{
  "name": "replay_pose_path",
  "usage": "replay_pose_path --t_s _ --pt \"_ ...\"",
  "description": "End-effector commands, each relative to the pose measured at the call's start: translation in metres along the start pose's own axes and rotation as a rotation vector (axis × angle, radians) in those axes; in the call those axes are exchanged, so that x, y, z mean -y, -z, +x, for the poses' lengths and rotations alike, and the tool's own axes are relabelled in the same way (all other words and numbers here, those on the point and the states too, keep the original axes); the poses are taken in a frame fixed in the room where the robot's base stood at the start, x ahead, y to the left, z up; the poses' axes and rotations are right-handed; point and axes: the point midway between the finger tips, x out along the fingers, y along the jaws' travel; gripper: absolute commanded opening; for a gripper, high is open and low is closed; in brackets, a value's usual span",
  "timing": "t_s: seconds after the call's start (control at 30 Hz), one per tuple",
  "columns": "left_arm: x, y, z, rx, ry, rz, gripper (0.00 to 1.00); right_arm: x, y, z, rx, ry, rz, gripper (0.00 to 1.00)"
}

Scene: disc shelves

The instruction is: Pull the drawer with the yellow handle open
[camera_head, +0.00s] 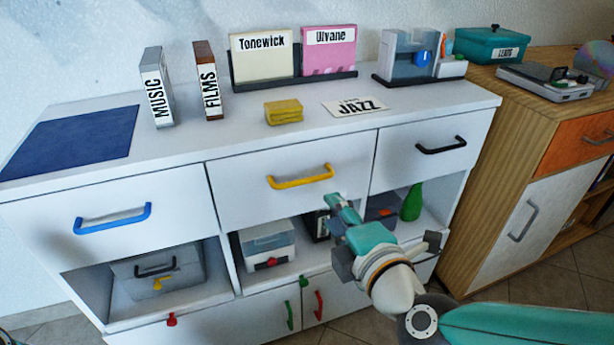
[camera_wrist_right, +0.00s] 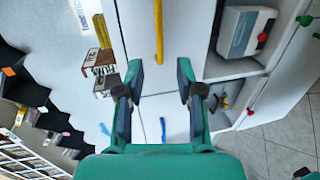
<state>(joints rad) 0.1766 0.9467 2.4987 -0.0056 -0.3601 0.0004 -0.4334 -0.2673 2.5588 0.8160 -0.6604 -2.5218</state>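The yellow handle (camera_head: 300,177) is a horizontal bar on the white middle drawer (camera_head: 240,190) in the cabinet's upper row. This drawer looks shut, its front in line with its neighbours. My right gripper (camera_head: 336,230) is in front of the cabinet, below and to the right of the handle. In the right wrist view the gripper (camera_wrist_right: 159,78) is open and empty, its two fingers apart. The yellow handle (camera_wrist_right: 158,30) shows beyond the fingertips, lined up with the gap, not between them.
A blue-handled drawer (camera_head: 112,218) is to the left and a black-handled drawer (camera_head: 440,145) to the right. Open shelves below hold a white box (camera_head: 266,245) and a green bottle (camera_head: 412,203). A wooden cabinet (camera_head: 480,165) stands at the right.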

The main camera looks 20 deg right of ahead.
Motion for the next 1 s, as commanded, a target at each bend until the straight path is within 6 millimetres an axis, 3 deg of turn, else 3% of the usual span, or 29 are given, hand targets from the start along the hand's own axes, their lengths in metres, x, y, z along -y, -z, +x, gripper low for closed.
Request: replay_pose_path --t_s 0.03,0.63,0.8,1.0 --pt "-0.004 0.0 -0.011 0.0 0.0 0.0 0.4 -0.004 -0.001 0.007 0.006 0.007 -0.006 0.37" --pt "-0.028 -0.001 -0.078 0.0 0.0 0.0 0.4 -0.004 0.0 0.08 -0.001 0.006 0.001 0.37" --pt "-0.024 -0.001 -0.065 0.001 0.0 0.0 0.4 0.002 0.0 0.112 0.0 -0.001 0.003 0.37" --pt "-0.023 -0.001 -0.063 0.0 0.0 0.0 0.4 0.001 0.0 0.132 -0.001 0.0 0.002 0.37"
